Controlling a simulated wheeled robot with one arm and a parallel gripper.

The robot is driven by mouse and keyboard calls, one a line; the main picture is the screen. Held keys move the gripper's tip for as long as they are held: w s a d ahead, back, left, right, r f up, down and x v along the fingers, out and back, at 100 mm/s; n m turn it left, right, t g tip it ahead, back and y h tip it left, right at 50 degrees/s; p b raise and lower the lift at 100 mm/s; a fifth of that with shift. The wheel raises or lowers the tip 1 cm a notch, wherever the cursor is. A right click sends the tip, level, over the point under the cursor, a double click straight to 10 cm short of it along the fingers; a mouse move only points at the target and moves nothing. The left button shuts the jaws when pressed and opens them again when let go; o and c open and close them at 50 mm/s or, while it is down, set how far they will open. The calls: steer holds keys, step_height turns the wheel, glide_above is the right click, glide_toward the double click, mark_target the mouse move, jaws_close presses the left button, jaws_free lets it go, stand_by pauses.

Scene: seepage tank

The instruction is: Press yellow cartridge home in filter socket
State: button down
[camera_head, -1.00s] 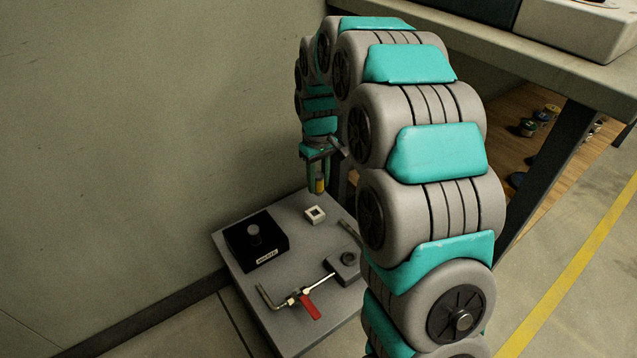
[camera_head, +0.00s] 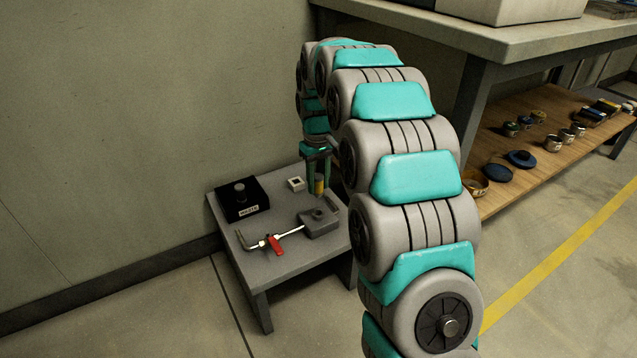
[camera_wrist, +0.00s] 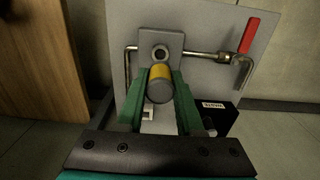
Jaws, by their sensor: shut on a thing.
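The yellow cartridge (camera_head: 319,184) has grey ends and is held upright above the small grey table. It also shows in the wrist view (camera_wrist: 160,73). My gripper (camera_wrist: 160,80) is shut on it, one green finger on each side. In the head view my gripper (camera_head: 318,178) is partly hidden by my arm. A grey block with a round dark hole, apparently the filter socket (camera_head: 313,226), is on the table below and in front of the cartridge. In the wrist view the block (camera_wrist: 173,40) is just beyond the cartridge, its hole uncovered. The cartridge appears apart from it.
A white square piece (camera_head: 296,184) with a dark opening is behind the block. A black box (camera_head: 242,199) with a knob and label stands at the left. A metal rod with a red handle (camera_head: 275,245) runs left from the block. A workbench (camera_head: 450,40) stands behind.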

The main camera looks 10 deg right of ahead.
mark_target(318, 196)
steer(key=shift+p, duration=0.3)
steer(key=shift+f+b, duration=0.45)
steer(key=shift+f, duration=2.15)
steer(key=shift+f+p, duration=0.7)
stand_by(1.0)
steer(key=shift+c, duration=2.3)
jaws_free()
steer(key=shift+r, duration=0.1)
